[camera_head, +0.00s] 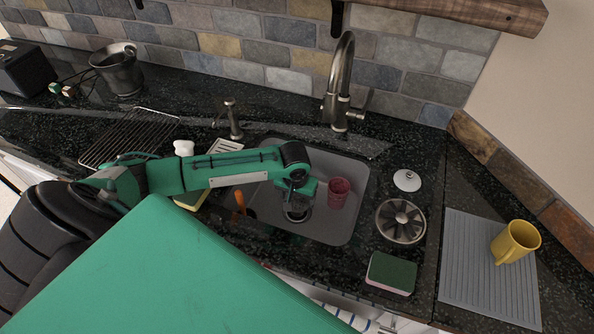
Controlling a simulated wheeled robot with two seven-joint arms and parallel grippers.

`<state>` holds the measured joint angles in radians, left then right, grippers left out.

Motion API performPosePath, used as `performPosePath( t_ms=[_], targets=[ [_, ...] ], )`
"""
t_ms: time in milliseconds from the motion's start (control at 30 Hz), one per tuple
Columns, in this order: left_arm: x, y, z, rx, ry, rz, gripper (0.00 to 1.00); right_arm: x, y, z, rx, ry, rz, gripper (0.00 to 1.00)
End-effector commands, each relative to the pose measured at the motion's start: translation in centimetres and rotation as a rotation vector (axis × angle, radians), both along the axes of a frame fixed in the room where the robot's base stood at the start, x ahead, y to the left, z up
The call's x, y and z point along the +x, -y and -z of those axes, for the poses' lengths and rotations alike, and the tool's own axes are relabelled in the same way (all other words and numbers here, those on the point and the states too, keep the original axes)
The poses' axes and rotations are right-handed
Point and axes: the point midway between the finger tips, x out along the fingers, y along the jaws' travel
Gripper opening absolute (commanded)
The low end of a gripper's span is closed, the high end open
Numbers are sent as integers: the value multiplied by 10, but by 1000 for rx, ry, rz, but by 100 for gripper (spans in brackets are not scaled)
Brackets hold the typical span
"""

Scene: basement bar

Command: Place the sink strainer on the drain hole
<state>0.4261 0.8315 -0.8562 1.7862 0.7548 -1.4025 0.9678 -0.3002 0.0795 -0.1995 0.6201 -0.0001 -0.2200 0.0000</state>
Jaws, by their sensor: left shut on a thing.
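My left gripper (298,199) reaches into the grey sink (335,222) and points down over the drain hole (296,217). It is shut on a small dark round metal thing that looks like the sink strainer (295,209). The fingers and wrist hide much of it. The strainer is at or just above the drain hole; I cannot tell whether it touches the rim. My right gripper is not in view.
A dark red cup (339,192) stands in the sink close to the gripper's right. The faucet (340,85) rises behind. Right of the sink are a white-topped stopper (407,180), a slotted metal disc (401,222), a sponge (391,273) and a yellow mug (516,242).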

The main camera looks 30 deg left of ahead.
Motion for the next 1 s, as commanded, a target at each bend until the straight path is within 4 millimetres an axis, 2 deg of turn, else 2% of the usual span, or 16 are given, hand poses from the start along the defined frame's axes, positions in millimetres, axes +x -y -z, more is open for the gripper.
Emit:
performPosePath(
  t_ms=[367, 767, 800, 900, 1000],
  targets=[
    [0, 0, 44, 0, -1, -1, 51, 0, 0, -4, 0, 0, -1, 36],
    [-1, 0, 50, 0, -1, 0, 51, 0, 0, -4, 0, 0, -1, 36],
    [0, 0, 50, 0, -1, 0, 79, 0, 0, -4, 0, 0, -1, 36],
    [0, 0, 49, 0, 0, 0, 95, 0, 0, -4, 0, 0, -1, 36],
    [0, 0, 49, 0, 0, 0, 95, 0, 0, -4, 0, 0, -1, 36]
  ],
)
